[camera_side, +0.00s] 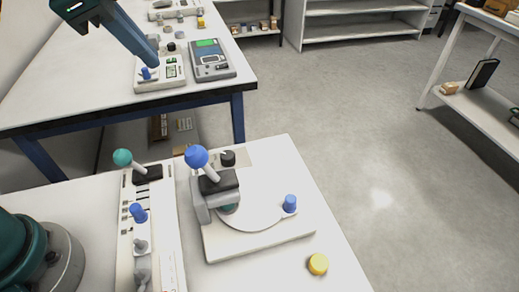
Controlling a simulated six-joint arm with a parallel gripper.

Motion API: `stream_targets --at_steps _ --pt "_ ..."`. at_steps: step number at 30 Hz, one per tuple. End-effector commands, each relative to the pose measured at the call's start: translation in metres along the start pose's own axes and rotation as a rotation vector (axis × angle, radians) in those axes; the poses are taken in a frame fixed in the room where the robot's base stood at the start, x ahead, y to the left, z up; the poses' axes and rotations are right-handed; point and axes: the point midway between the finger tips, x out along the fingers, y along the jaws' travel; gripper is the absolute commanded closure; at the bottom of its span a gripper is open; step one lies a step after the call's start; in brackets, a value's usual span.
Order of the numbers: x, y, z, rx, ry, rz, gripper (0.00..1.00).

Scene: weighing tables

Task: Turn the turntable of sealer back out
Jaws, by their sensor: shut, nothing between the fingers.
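The sealer (262,243) stands on the near white table, with a pale base and a dark press head under a blue ball (196,157) on a lever. Its white turntable (255,214) lies flat on the base. A blue peg (290,203) stands on the turntable's right edge. A small teal piece (230,208) is partly visible under the press head; the rest is hidden. My gripper (153,64) is at the upper left, shut and empty, pointing down and right. In the picture it is well above and left of the sealer, apart from it.
A long white panel (169,240) with a teal ball lever and a blue knob stands left of the sealer. A yellow button (318,264) is at the front right. A grey scale (211,60) and other devices stand on the far table (60,85). Open floor lies to the right.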

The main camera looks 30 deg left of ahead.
Motion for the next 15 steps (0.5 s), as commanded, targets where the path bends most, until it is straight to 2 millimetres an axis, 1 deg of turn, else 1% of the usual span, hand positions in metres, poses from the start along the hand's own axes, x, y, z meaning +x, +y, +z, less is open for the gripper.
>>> stream_targets --at_steps 3,5,8,11,12,15 --pt "0.012 0.021 -0.017 -0.216 0.02 0.027 1.0" --pt "0.018 0.034 -0.026 -0.322 0.027 0.046 1.0" --pt "0.028 0.065 -0.041 -0.479 0.032 0.088 1.0" --pt "0.037 0.102 -0.052 -0.601 0.023 0.135 1.0" --pt "0.04 0.12 -0.056 -0.634 0.016 0.154 1.0" --pt "0.045 0.163 -0.058 -0.658 -0.007 0.195 1.0"
